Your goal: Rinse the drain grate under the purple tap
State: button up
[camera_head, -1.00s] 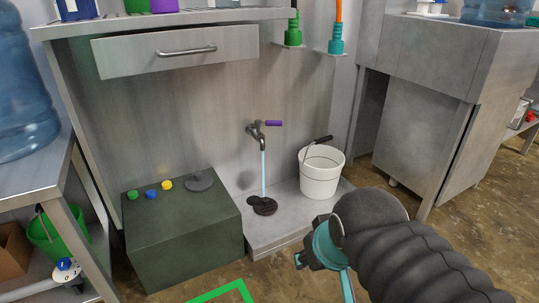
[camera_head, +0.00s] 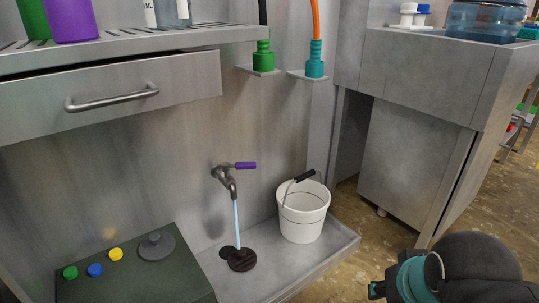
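The purple-handled tap (camera_head: 228,180) sticks out of the steel back wall, and a thin stream of water (camera_head: 237,222) runs down from it. A dark brown round drain grate (camera_head: 242,261) lies on the low steel basin floor (camera_head: 290,262), where the stream comes down. A smaller dark round spot (camera_head: 227,252), which looks like the drain hole, shows beside it, partly covered by the grate. My gripper (camera_head: 378,290) is at the bottom right, apart from the grate and in front of the basin. Only a small dark part of it shows; its fingers are mostly hidden.
A white bucket (camera_head: 303,218) with a dark handle grip stands in the basin, right of the tap. A dark green box (camera_head: 135,280) at the left carries green, blue and yellow caps and a grey knobbed disc (camera_head: 157,246). A drawer (camera_head: 110,95) overhangs above left.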

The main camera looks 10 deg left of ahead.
aim_at(227, 166)
jog(key=u, duration=0.3)
jog(key=i, duration=1)
jog(key=u, duration=0.75)
